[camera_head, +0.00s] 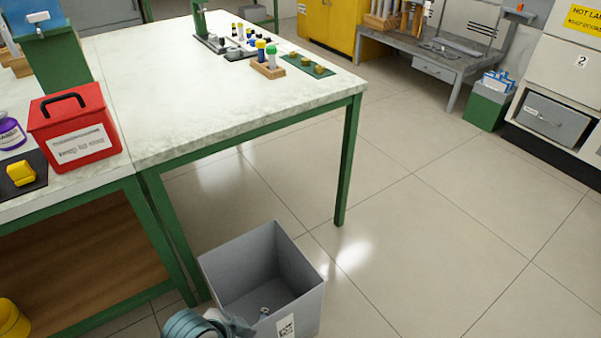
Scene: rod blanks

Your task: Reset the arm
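A rounded teal-grey piece at the bottom edge, left of centre, looks like a link of one of my arms. It overlaps the front left corner of the grey bin (222,270). Which arm it belongs to cannot be told. No gripper fingers can be made out for either arm. On the white-topped bench (190,110), a wooden block (268,71) holds upright rods with yellow and green tops. A green plate (308,65) with several brass-coloured pieces lies beside it.
The open bin stands on the floor before the bench, a small silvery item (264,312) inside. The tiled floor (440,230) at right is clear.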

